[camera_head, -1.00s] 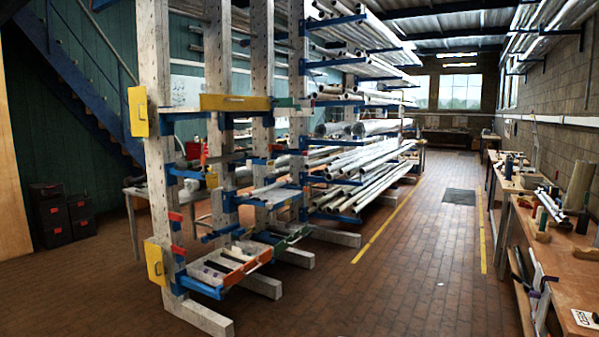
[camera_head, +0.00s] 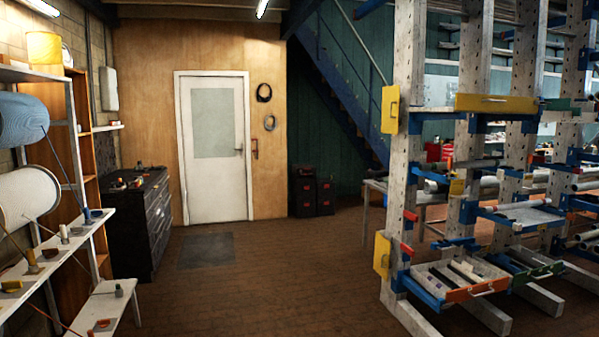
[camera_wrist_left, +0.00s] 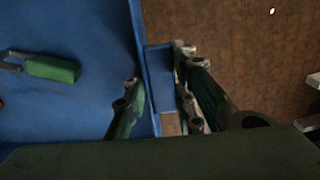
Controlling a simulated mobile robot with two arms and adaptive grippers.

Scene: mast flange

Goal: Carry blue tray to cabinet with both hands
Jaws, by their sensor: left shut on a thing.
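The blue tray (camera_wrist_left: 75,112) fills the left of the left wrist view, and only part of it shows. A green-handled tool (camera_wrist_left: 50,68) lies in it. My left gripper (camera_wrist_left: 160,90) is shut on the tray's side wall, one finger inside and one outside. A brown floor shows beyond the tray. In the head view, a dark cabinet with drawers (camera_head: 155,225) stands left of the white door, with small items on its top. Neither gripper nor the tray shows in the head view. My right gripper is not in view.
A tall rack (camera_head: 403,180) with yellow panels and pulled-out drawers stands at the right. Shelves with spools (camera_head: 75,185) and a low bench (camera_head: 110,303) line the left. Dark boxes (camera_head: 312,193) stand by the stairs. The middle brick floor (camera_head: 270,285) is clear.

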